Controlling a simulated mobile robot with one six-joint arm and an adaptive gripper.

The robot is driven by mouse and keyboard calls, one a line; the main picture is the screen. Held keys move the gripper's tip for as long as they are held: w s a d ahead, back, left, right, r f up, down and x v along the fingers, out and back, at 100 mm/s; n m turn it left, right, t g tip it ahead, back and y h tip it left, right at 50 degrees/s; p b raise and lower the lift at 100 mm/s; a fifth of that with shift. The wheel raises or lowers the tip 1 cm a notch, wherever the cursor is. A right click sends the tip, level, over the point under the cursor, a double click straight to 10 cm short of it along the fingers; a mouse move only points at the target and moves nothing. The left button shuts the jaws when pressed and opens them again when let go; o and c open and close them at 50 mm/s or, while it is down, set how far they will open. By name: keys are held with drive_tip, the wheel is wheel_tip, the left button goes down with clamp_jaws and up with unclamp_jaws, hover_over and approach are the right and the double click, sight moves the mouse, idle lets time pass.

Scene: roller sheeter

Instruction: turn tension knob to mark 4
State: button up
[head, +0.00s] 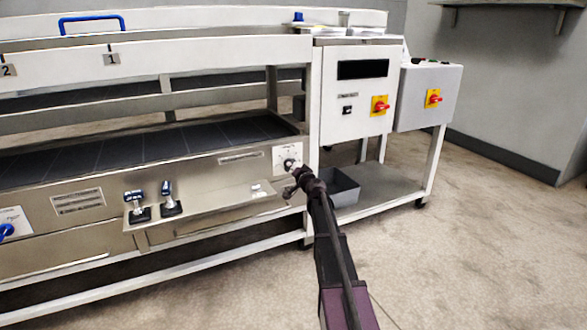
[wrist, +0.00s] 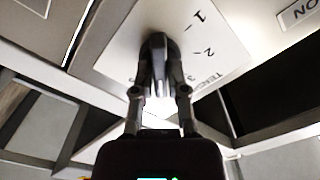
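The tension knob (wrist: 158,42) is dark grey and stands out from a white dial plate (wrist: 120,45). In the wrist view the printed marks 1 and 2 are plain to the right of the knob, and a 3 is partly covered. Mark 4 is not visible. My gripper (wrist: 158,62) has its two fingers on either side of the knob, apparently closed on it. In the head view my gripper (head: 293,168) reaches the white dial plate (head: 280,155) at the right end of the machine's front panel and covers most of the knob. Where the knob points cannot be told.
A shelf (head: 228,207) with two blue-topped tools (head: 168,198) juts out left of my gripper. A white control box (head: 350,90) with a red and yellow switch (head: 380,106) stands above right. A grey bin (head: 343,188) sits below it. The floor in front is clear.

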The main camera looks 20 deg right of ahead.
drive_tip(key=o, duration=0.4)
drive_tip(key=shift+s, duration=0.15)
drive_tip(key=s, duration=1.1)
drive_tip(key=shift+s+d, duration=0.25)
drive_tip(key=shift+s, duration=0.1)
idle(0.5)
